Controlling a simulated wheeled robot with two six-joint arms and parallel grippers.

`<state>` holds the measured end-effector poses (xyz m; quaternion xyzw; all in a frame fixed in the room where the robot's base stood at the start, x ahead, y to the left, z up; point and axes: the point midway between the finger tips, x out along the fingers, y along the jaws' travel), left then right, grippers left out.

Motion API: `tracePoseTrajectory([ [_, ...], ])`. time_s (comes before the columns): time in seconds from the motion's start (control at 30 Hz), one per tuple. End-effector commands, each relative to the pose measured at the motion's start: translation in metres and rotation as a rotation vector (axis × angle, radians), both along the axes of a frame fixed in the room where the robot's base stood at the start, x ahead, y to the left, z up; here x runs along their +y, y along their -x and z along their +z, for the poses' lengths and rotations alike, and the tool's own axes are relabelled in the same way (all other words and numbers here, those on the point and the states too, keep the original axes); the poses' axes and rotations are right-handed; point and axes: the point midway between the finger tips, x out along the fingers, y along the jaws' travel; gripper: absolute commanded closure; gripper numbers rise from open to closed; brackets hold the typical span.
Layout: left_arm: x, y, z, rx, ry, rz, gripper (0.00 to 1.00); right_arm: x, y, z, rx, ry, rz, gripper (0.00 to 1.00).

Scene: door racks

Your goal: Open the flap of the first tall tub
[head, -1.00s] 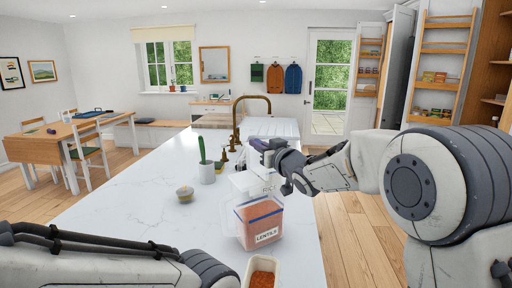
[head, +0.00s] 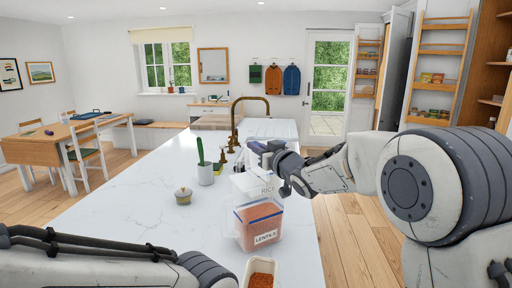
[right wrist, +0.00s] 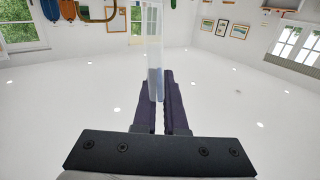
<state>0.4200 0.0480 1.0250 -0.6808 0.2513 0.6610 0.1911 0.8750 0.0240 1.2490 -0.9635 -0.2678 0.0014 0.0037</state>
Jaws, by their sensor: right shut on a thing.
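A tall clear tub labelled LENTILS (head: 262,238), holding orange lentils, stands on the white counter. Just behind it is another clear tub labelled RICE (head: 266,190), partly hidden by the lentils tub and my right arm. My right gripper (head: 258,150) is above the rice tub. In the right wrist view, the fingers of this gripper (right wrist: 161,90) are shut on a thin translucent piece (right wrist: 154,50), which looks like a tub flap. I cannot tell how far the flap is raised. My left arm crosses the bottom left, but its gripper is out of view.
A small tray of orange lentils (head: 261,272) is at the near counter edge. A lidded pot (head: 183,196) and a white cup with a green utensil (head: 205,173) stand left of the tubs. A brass tap (head: 236,120) rises behind. The left counter (head: 125,215) is clear.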

Motion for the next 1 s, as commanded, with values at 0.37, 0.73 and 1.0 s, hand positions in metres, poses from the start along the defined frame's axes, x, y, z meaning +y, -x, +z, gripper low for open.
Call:
tracePoseTrajectory([
  [0.37, -0.0001, 0.0, -0.0006, 0.0, 0.0, 0.0, 0.5, 0.0004, 0.0005, -0.0051, 0.011, 0.003, 0.0, 1.0],
  [0.73, 0.0, 0.0, -0.0004, 0.0, 0.0, 0.0, 0.5, -0.0001, 0.0003, -0.002, 0.004, 0.001, -0.001, 0.62],
  [1.0, 0.0, 0.0, -0.0004, 0.0, 0.0, 0.0, 0.5, -0.0006, 0.0039, -0.0004, 0.002, 0.0, 0.005, 0.62],
])
